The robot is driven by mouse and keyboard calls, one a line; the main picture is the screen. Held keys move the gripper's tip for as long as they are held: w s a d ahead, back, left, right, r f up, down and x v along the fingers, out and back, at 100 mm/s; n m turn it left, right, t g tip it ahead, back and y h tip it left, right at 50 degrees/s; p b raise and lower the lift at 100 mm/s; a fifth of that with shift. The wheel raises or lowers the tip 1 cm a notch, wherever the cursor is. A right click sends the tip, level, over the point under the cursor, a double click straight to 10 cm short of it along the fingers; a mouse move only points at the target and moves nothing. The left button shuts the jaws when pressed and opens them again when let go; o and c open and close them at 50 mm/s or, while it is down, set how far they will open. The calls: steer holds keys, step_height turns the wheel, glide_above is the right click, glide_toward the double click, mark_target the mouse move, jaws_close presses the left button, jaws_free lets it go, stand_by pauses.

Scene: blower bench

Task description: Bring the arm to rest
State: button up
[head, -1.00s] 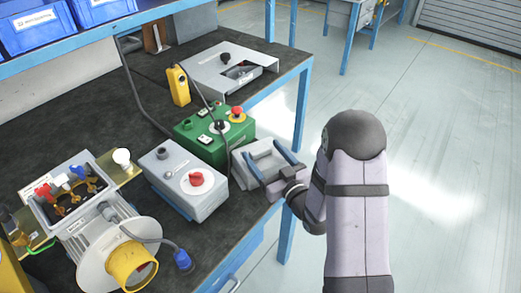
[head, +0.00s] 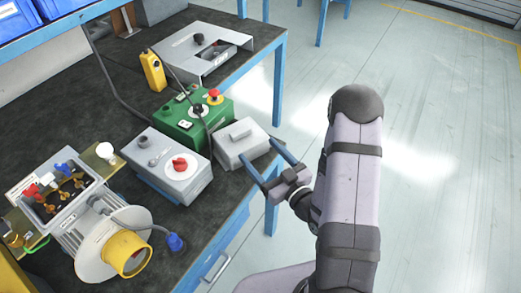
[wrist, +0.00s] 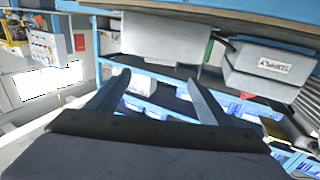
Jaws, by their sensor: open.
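My gripper (head: 266,162) is open and empty at the front right edge of the bench. Its two blue fingers point toward a small light-grey box (head: 240,146) with a raised block on top. The finger tips look close to the box's right side; I cannot tell whether they touch it. In the wrist view, my gripper (wrist: 158,88) shows its two fingers spread with nothing between them. My arm stands over the floor to the right of the bench.
On the dark bench (head: 110,100) stand a grey box with a red knob (head: 170,168), a green control box (head: 190,122), a yellow pendant (head: 153,71) and a blower with an open terminal box (head: 100,230). The floor (head: 440,190) on the right is clear.

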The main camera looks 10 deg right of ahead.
stand_by(0.4)
steer(key=shift+w+a+f+n+g+p, duration=0.1)
steer(key=shift+w+f+n+g+p, duration=0.3)
steer(key=shift+g, duration=0.3)
steer(key=shift+w+f+g+h+p, duration=0.15)
steer(key=shift+w+g+h+p, duration=0.15)
steer(key=shift+g+h+p, duration=0.15)
steer(key=shift+w+d+f+g+h+p, duration=0.2)
steer(key=shift+d+f+g+h+p, duration=0.25)
steer(key=shift+d+g+h, duration=0.25)
steer(key=s+d+r+m+g+h+p, duration=0.3)
steer(key=s+d+g+h+p, duration=0.2)
steer(key=s+g, duration=0.2)
steer(key=s+a+r+m+g+p, duration=0.1)
steer(key=s+r+g, duration=0.2)
steer(key=s, duration=0.4)
steer(key=s+a+r+m+g+p, duration=0.1)
steer(key=s+a+r+g, duration=0.1)
steer(key=s, duration=0.5)
step_height(320, 180, up, 2)
steer(key=shift+a+r+g, duration=0.2)
steer(key=shift+r+g, duration=0.05)
steer(key=shift+g, duration=0.2)
